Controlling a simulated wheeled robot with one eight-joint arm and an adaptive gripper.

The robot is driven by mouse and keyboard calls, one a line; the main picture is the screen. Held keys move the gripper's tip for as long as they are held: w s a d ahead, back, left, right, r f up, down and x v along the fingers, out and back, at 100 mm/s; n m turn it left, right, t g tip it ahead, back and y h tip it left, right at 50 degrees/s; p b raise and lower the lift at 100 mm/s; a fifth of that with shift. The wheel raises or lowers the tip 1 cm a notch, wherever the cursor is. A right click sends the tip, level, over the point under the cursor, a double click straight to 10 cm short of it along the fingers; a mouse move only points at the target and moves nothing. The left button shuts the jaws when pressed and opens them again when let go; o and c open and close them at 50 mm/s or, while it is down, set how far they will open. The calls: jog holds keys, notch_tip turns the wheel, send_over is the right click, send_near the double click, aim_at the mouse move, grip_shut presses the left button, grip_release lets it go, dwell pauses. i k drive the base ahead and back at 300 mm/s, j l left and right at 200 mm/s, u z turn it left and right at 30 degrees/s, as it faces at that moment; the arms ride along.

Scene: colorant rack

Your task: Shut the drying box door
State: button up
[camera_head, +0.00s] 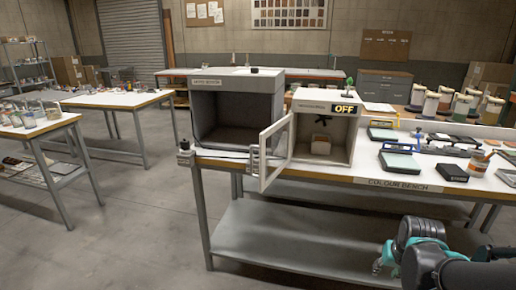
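The drying box (352,140) is a small pale cabinet on the bench, with a black OFF sign on its upper front. Its door (290,145) is a light frame with a pane, hinged on the box's left side. The door stands open, swung out toward the front left, with a grey handle (254,162) on its outer edge. A fan and a small light block show inside the box. My gripper (380,264) is at the lower right, in front of the bench and apart from the door. Its teal fingers are partly hidden by my arm, so its opening is unclear.
A larger grey open booth (192,110) stands left of the drying box, partly behind the door. Scales, trays and jars crowd the bench (340,172) to the right. A lower shelf (290,235) lies beneath. Open floor (140,235) lies to the left.

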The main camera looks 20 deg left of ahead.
aim_at(263, 184)
jog(key=j+z, duration=0.1)
jog(key=j, duration=0.7)
jog(key=k+j+z, duration=0.15)
jog(key=j, duration=0.65)
jog(key=j+z, duration=0.1)
jog(key=j, duration=0.7)
jog(key=j+z, duration=0.25)
jog(key=j, duration=0.35)
jog(key=k+j+z, duration=0.1)
jog(key=j+z, duration=0.15)
jog(key=j, duration=0.3)
